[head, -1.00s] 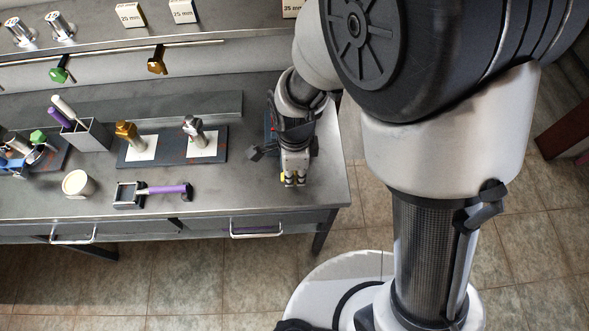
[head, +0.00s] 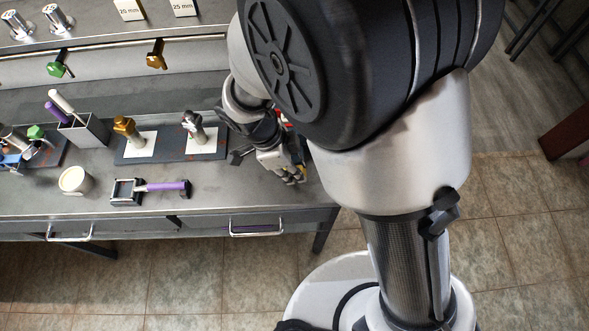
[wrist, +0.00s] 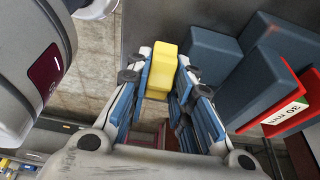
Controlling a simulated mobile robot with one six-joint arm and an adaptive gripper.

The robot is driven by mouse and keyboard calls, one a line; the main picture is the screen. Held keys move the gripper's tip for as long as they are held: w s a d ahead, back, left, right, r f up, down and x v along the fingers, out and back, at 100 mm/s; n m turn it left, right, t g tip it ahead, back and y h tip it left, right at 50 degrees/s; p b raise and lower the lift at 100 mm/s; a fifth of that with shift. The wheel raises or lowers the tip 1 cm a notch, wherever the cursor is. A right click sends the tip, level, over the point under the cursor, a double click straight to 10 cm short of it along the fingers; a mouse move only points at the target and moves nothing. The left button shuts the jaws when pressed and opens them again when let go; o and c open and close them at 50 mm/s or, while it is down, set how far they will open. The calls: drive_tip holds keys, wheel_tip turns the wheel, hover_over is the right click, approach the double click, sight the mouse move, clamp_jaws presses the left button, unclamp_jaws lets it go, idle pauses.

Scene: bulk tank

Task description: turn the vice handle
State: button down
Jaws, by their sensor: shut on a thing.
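In the wrist view a yellow block-shaped grip, apparently the end of the vice handle (wrist: 162,66), sits between the blue-padded fingers of my gripper (wrist: 161,88). The fingers are closed on it. The dark blue-grey vice (wrist: 275,45) is to the right, with a red part and a "30 mm" label. In the head view my gripper (head: 293,176) is at the right end of the bench, low over its front part. My arm hides most of the vice there, and the handle's angle cannot be told.
On the bench (head: 230,208), left of my gripper, are a dark board (head: 172,150) with two upright metal pieces, a purple-handled tool (head: 165,186), a cup (head: 75,180) and a pen holder (head: 84,132). A shelf runs along the back. Tiled floor lies right of the bench.

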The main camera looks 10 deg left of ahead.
drive_tip(key=shift+a+f+t+h+b, duration=0.1)
drive_tip(key=shift+a+t+h+b, duration=0.15)
drive_tip(key=shift+h+b, duration=0.65)
drive_tip(key=shift+a+f+t+h+b, duration=0.2)
drive_tip(key=shift+h+b, duration=0.45)
drive_tip(key=shift+h, duration=0.45)
drive_tip(key=shift+r, duration=0.2)
drive_tip(key=c, duration=1.4)
unclamp_jaws()
drive_tip(key=v, duration=1.2)
drive_tip(key=shift+s, duration=0.15)
